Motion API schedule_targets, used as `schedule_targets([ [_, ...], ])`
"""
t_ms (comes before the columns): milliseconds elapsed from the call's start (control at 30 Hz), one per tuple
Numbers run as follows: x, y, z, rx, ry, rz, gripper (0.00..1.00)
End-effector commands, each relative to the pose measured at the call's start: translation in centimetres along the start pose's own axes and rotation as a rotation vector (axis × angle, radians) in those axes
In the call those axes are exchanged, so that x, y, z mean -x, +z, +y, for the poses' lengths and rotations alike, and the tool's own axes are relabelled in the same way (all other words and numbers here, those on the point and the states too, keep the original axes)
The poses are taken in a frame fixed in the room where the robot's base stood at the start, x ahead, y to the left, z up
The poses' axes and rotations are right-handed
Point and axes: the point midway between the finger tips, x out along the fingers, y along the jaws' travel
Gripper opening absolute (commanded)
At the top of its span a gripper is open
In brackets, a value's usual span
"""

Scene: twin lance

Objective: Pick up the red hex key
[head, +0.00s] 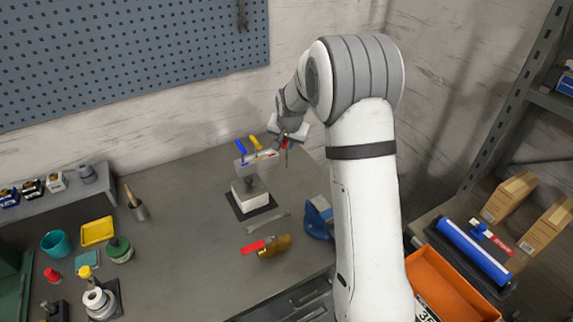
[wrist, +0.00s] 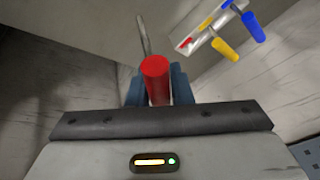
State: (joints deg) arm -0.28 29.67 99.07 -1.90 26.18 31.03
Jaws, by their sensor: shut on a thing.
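My gripper (head: 287,138) is shut on the red hex key, whose red handle (wrist: 156,78) sits between the blue fingertips in the wrist view. Its bent metal shaft (wrist: 143,36) points away from the gripper. In the head view a little of the red handle (head: 284,144) shows under the gripper. The key is beside the small rack (head: 262,157) and looks clear of it. A blue-handled key (head: 240,146) and a yellow-handled key (head: 255,142) stand in the rack. The rack has a red mark (wrist: 186,43) at its end.
The rack's white block base (head: 249,196) stands on a dark mat on the grey bench. A wrench (head: 266,222), a red-handled tool (head: 253,247), a brass-coloured object (head: 275,245) and a blue tool (head: 318,220) lie nearer.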

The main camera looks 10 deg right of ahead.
Motion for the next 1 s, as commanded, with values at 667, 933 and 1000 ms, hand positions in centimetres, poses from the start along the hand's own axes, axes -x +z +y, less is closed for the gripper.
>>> schedule_targets([
  [667,15.2,-6.4,-3.3,0.0,0.0,0.0,0.0],
  [933,15.9,-6.6,-3.4,0.0,0.001,-0.001,0.0],
  [1000,15.9,-6.6,-3.4,0.0,0.001,-0.001,0.0],
])
